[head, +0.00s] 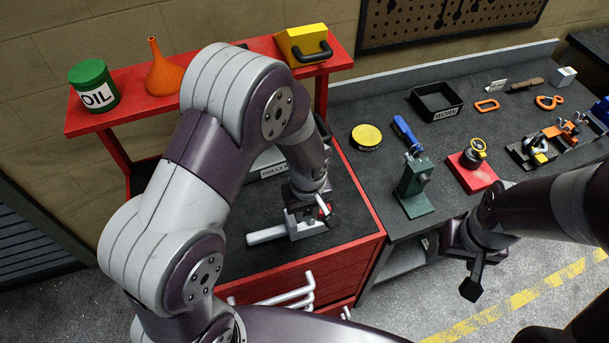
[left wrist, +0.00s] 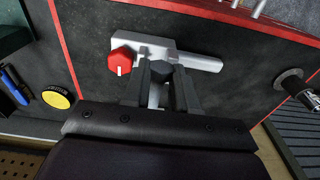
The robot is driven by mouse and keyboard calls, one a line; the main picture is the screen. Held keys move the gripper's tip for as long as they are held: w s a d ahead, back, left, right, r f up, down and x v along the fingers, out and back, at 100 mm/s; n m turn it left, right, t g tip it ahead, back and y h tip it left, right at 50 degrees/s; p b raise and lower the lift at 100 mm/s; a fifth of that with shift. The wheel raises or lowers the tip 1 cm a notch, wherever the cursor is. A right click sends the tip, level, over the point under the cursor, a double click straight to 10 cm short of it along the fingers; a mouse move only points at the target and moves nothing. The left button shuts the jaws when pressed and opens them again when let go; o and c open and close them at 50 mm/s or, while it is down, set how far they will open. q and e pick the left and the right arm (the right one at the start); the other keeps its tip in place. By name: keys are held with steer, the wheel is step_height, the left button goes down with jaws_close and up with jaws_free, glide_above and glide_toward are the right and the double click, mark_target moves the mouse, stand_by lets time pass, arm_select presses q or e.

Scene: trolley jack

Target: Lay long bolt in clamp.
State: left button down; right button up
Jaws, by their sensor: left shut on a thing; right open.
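A light grey metal clamp (head: 267,235) lies on the dark top of the red trolley. In the left wrist view its long bar (left wrist: 208,63) runs to the right, and a red hexagonal knob (left wrist: 121,62) sits near its left end. My left gripper (head: 308,212) is low over the clamp. In the left wrist view its fingers (left wrist: 160,82) are shut on a small grey hexagonal piece that looks like the long bolt's head (left wrist: 160,70). The rest of the bolt is hidden, so I cannot tell whether it touches the clamp. My right gripper (head: 472,276) is open and empty, in front of the workbench.
The red trolley's raised shelf (head: 130,118) holds a green oil can (head: 94,86), an orange funnel (head: 162,68) and a yellow box (head: 301,45). The workbench carries a green stand (head: 414,190), a red block (head: 472,172) and a black tray (head: 436,100). The trolley top's front is clear.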

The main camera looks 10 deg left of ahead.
arm_select(q)
steer(key=shift+w+a+f, duration=0.1)
steer(key=shift+w+a, duration=0.1)
steer(key=shift+w, duration=0.35)
steer(key=shift+s+d+f+b, duration=0.2)
steer(key=shift+s+f+b, duration=0.5)
steer(key=shift+b, duration=0.15)
step_height(320, 180, down, 8)
steer(key=b, duration=0.6)
steer(key=shift+s+d+r, duration=0.15)
steer(key=shift+r, duration=0.1)
steer(key=shift+s+r, duration=0.15)
steer(key=shift+s, duration=0.05)
arm_select(e)
step_height(320, 180, down, 8)
steer(key=s, duration=0.1)
steer(key=shift+d+r, duration=0.2)
steer(key=shift+r, duration=0.05)
arm_select(q)
steer(key=shift+w, duration=0.1)
arm_select(e)
steer(key=shift+f, duration=0.1)
